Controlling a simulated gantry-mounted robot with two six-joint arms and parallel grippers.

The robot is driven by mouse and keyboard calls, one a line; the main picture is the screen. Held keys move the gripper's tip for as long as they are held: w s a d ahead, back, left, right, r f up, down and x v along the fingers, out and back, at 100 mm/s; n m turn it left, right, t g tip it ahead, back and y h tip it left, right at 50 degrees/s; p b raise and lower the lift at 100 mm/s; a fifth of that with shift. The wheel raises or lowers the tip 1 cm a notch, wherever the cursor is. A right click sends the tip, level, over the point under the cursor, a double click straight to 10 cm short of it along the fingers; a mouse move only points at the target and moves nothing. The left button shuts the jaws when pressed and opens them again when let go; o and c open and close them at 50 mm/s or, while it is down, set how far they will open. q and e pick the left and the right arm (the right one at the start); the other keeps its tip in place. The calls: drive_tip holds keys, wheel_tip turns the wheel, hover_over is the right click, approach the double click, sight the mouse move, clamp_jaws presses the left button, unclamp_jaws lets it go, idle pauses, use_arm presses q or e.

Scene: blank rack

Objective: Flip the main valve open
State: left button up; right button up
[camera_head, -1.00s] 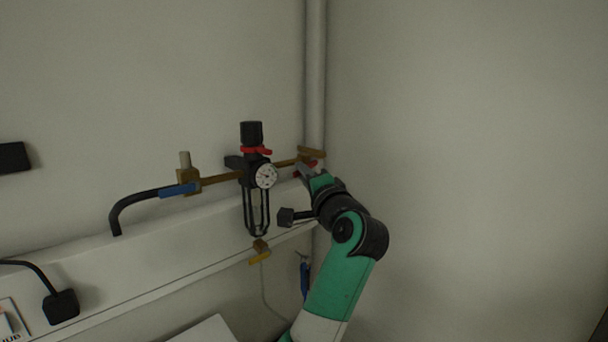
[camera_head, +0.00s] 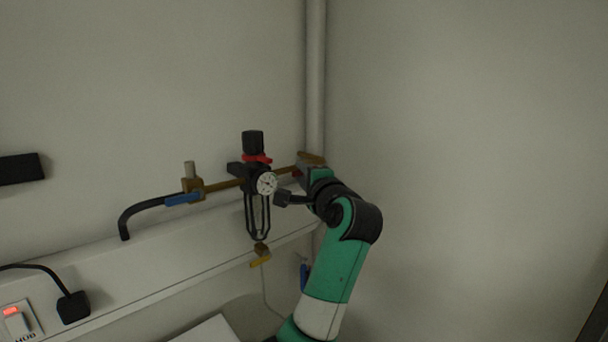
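A brass pipe (camera_head: 278,172) runs along the wall to a brass fitting (camera_head: 312,158) at the grey vertical pipe in the corner. A small bit of red, likely the main valve's handle (camera_head: 296,173), shows just below the fitting beside my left gripper (camera_head: 303,167). The rest of the handle is hidden behind the gripper. My green and black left arm reaches up from the bottom. Its gripper is at the fitting, but its fingers are mostly hidden, and I cannot tell whether they touch the handle. My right gripper is not in view.
A black regulator (camera_head: 254,182) with a red ring and a white gauge (camera_head: 267,183) stands close left of my gripper. The white ledge (camera_head: 110,275) runs below. The right wall is clear.

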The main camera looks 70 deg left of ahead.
use_arm(q)
drive_tip(key=shift+o, duration=1.2)
drive_tip(key=shift+d, duration=0.1)
drive_tip(key=d+b, duration=0.3)
drive_tip(key=d, duration=0.8)
drive_tip(key=shift+s+d, duration=0.2)
drive_tip(key=shift+s, duration=0.1)
drive_tip(key=shift+r, duration=0.1)
